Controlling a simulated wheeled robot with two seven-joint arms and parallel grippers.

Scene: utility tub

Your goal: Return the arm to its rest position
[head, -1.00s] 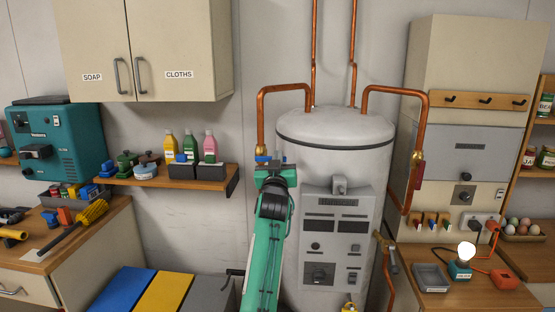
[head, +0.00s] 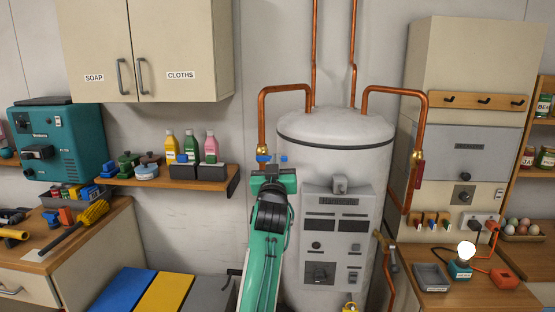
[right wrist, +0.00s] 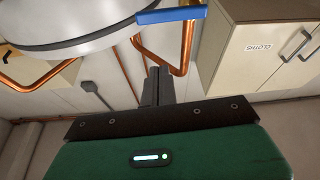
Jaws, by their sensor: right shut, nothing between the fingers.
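My right gripper (head: 273,162) is in front of the left side of the water tank, at the top of my green arm. It is shut and empty; its closed fingers also show in the right wrist view (right wrist: 158,84). A blue valve handle (head: 263,158) on the left copper pipe is just beyond the fingers, partly hidden in the head view. In the right wrist view the blue handle (right wrist: 170,15) lies crosswise to the pipe, apart from the fingertips. My left gripper is not in view.
The white tank (head: 335,155) stands close behind my right arm. A shelf (head: 205,184) with bottles is to the left, below a wall cabinet (head: 185,40). A bench (head: 400,282) with a lit bulb is at right. Blue and yellow lids (head: 165,292) are low at left.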

